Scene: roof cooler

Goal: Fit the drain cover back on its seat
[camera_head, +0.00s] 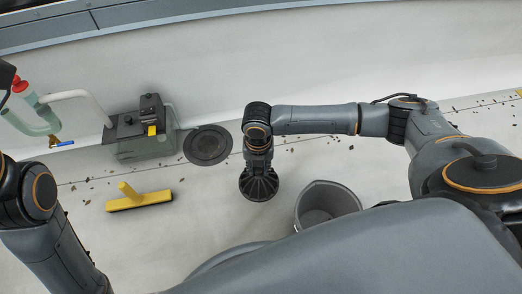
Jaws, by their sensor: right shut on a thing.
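The drain cover (258,187), a dark ribbed dome that widens toward its base, hangs under my right gripper (258,165). The right gripper points down and is shut on the cover's top; its fingertips are hard to make out. The seat (208,145) is a dark round ring set in the pale floor, left of the cover and a little farther back. The cover is beside the seat, not over it. I cannot tell whether its base touches the floor. My left arm shows at the left edge, but its gripper is out of the picture.
A grey bucket (326,203) stands close to the right of the cover. A yellow squeegee (139,200) lies at the left. A tank with a dark pump top (140,122) stands just left of the seat, with pipes beyond. Leaf debris is scattered along the floor seam.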

